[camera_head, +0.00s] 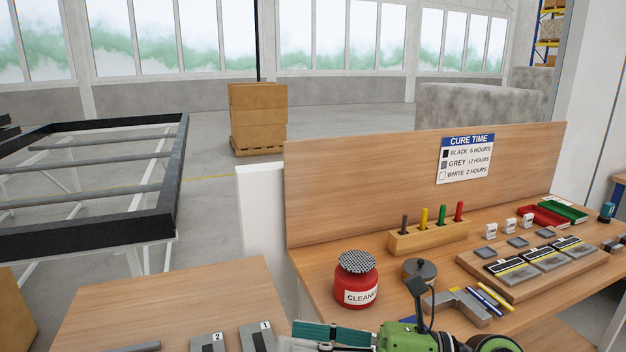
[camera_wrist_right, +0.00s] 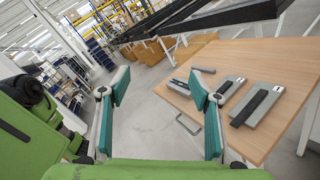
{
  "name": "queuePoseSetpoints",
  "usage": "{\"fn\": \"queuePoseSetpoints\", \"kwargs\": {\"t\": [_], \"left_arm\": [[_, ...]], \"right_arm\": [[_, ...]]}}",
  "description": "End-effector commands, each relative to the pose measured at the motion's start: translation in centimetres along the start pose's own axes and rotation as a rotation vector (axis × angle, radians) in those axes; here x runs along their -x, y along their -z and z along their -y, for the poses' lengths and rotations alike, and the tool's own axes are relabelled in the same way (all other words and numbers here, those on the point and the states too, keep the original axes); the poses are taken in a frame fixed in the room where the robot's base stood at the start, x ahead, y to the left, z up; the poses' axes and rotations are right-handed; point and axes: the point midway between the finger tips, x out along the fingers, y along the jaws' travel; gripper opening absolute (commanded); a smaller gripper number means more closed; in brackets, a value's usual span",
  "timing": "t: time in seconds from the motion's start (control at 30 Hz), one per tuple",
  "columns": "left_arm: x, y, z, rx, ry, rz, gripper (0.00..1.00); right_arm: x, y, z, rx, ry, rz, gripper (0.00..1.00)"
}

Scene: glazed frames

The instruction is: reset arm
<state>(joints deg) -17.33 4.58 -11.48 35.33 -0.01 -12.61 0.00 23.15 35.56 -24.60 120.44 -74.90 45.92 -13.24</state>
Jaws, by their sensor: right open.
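My right gripper (camera_head: 332,335) shows at the bottom edge of the head view, with one teal finger pad and part of its green body. In the right wrist view, the two teal fingers of this gripper (camera_wrist_right: 160,88) stand wide apart with nothing between them. Behind the fingers lies grey floor, with the small wooden table (camera_wrist_right: 262,58) to the right. In the head view the gripper is in front of the gap between the small table (camera_head: 130,305) and the workbench (camera_head: 310,268). My left gripper is in neither view.
The workbench holds a red cleaner can (camera_head: 356,290), a lidded metal pot (camera_head: 420,271), a wooden marker block (camera_head: 428,238) and a board with grey blocks (camera_head: 545,262). Numbered plates (camera_head: 208,343) lie on the small table. A black frame rack (camera_head: 90,238) stands left.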

Motion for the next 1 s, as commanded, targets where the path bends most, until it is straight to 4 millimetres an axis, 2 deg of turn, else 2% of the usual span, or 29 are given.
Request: {"fn": "queuePoseSetpoints", "kwargs": {"t": [0.1,0.23,0.33,0.4,0.47,0.57,0.67,0.73,0.77,0.8,0.87,0.9,1.0], "left_arm": [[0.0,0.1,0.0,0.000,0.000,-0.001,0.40],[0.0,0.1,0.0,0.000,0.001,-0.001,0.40],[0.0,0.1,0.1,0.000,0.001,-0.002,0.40],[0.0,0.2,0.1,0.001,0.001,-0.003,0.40],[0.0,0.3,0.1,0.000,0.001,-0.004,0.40],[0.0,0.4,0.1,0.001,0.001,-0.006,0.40],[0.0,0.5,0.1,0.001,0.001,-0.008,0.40],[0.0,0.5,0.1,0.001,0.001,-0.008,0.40],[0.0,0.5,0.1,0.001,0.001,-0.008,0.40],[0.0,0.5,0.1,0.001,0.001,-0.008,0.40],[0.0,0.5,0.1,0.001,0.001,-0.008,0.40],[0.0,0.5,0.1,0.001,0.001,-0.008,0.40],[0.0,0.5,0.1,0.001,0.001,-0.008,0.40]], "right_arm": [[0.5,-4.2,-1.5,-0.197,-0.068,0.280,0.57],[3.4,-8.2,-0.4,-0.438,-0.099,0.583,0.57],[6.7,-9.9,2.0,-0.637,-0.094,0.808,0.57],[9.3,-10.1,4.3,-0.786,-0.076,0.960,0.57],[11.6,-9.4,6.6,-0.915,-0.049,1.087,0.57],[15.4,-6.6,10.5,-1.136,0.018,1.289,0.57],[18.8,-1.8,14.0,-1.361,0.115,1.475,0.57],[20.7,2.6,15.8,-1.521,0.200,1.595,0.57],[21.5,4.7,16.4,-1.588,0.241,1.644,0.57],[22.4,7.6,17.0,-1.679,0.302,1.705,0.57],[23.3,12.0,17.3,-1.809,0.396,1.786,0.57],[23.9,15.0,17.2,-1.891,0.463,1.834,0.57],[24.6,21.5,15.9,-2.070,0.630,1.921,0.57]]}}
